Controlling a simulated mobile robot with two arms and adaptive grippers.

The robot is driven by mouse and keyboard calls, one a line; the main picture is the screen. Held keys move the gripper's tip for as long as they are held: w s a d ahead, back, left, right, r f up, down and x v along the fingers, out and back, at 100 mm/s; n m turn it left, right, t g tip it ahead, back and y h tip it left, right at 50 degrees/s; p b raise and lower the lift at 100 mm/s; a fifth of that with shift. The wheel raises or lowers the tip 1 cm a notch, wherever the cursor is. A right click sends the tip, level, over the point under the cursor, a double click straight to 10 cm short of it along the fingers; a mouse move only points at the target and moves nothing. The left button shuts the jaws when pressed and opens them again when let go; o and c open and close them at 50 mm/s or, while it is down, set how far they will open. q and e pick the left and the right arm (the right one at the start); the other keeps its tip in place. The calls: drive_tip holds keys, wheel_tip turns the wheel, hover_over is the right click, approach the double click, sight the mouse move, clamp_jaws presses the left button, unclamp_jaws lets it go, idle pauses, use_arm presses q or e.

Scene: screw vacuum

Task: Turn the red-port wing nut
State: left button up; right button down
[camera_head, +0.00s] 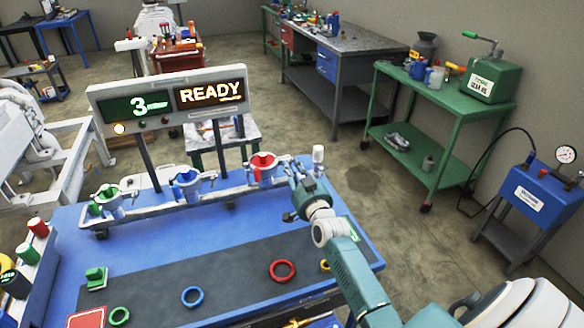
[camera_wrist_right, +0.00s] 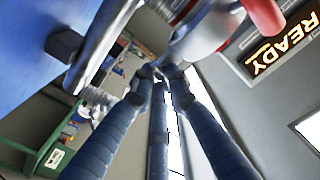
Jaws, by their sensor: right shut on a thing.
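The red port (camera_head: 263,168) is a metal fitting with a red ring, at the right part of the rail on the blue table. My right gripper (camera_head: 291,178) is at its right side. In the right wrist view the fingertips (camera_wrist_right: 160,74) come together just under the metal body of the port (camera_wrist_right: 205,35), whose red part (camera_wrist_right: 264,14) shows at the top. The right gripper is shut on the wing nut, which is mostly hidden between the fingertips. My left gripper is not in view.
The blue port (camera_head: 187,187) and green port (camera_head: 108,200) stand left on the same rail. A sign (camera_head: 170,98) reading "3" and "READY" rises behind.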

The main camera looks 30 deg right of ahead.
drive_tip(key=shift+d+m, duration=0.2)
drive_tip(key=shift+m, duration=0.5)
drive_tip(key=c, duration=1.8)
unclamp_jaws()
drive_tip(key=shift+s+f, duration=0.1)
drive_tip(key=v, duration=1.2)
